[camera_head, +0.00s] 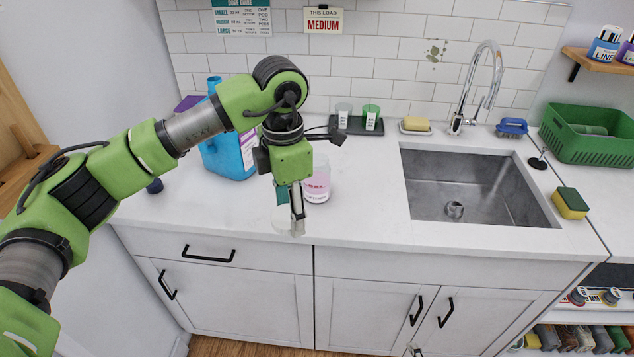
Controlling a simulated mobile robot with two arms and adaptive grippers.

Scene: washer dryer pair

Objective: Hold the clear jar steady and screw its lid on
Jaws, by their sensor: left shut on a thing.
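The clear jar (318,184) stands upright on the white counter, left of the sink, with pink contents and a label. Its left side is partly hidden behind my left gripper. My left gripper (297,222) points down in front of the jar, near the counter's front edge. It is shut on a pale, see-through disc (281,224) that looks like the lid. The disc is faint against the counter, and I cannot tell whether it touches the surface. My right gripper is not in view.
A blue jug (231,154) stands behind my left arm. A dark tray (358,126) with two small cups, a soap dish (415,126) and a faucet (463,115) line the back. The sink (470,190) opens to the right. The counter between jar and sink is clear.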

